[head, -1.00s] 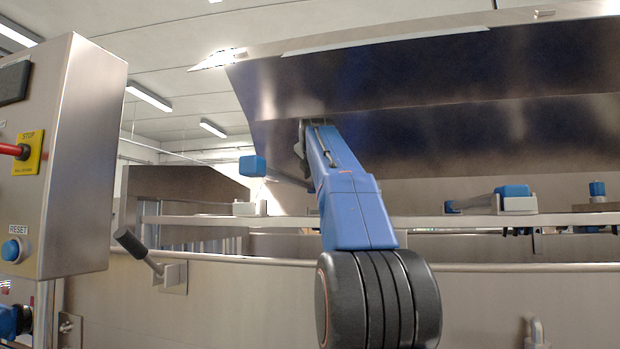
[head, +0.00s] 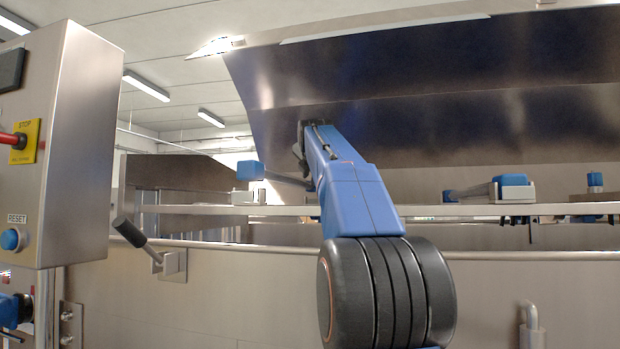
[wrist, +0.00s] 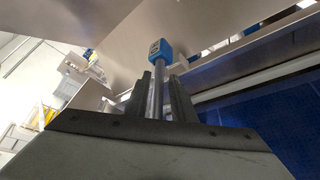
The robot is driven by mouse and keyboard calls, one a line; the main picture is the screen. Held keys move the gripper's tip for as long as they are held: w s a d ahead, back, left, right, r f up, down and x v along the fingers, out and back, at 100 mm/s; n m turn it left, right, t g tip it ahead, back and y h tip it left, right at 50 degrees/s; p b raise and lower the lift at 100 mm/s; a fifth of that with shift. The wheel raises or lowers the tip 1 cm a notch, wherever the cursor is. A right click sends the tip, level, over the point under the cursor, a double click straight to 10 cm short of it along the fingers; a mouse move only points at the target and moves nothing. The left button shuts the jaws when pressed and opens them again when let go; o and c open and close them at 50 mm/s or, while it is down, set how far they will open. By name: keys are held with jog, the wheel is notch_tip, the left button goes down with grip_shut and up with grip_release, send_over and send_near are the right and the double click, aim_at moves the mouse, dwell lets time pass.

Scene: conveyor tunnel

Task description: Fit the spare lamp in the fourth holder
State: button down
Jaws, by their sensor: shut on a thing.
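The spare lamp is a grey tube with a blue end cap (wrist: 160,50). My gripper (wrist: 160,85) is shut on its tube in the wrist view. In the head view the lamp's blue cap (head: 250,171) sticks out to the left of my arm. A fitted lamp with a blue cap (head: 512,180) sits in a holder farther right.
A raised dark metal hood (head: 420,120) hangs over the tunnel. A long steel rail (head: 450,210) and the tunnel's side wall (head: 220,300) run across in front. A control box (head: 85,150) and a black-handled lever (head: 130,233) stand at the left. Another blue-capped part (head: 595,180) shows at far right.

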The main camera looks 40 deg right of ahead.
aim_at(290, 181)
dwell(0.3)
jog(key=shift+f, duration=2.2)
jog(key=c, duration=1.4)
grip_release()
jog(key=v, duration=1.7)
jog(key=shift+s, duration=0.2)
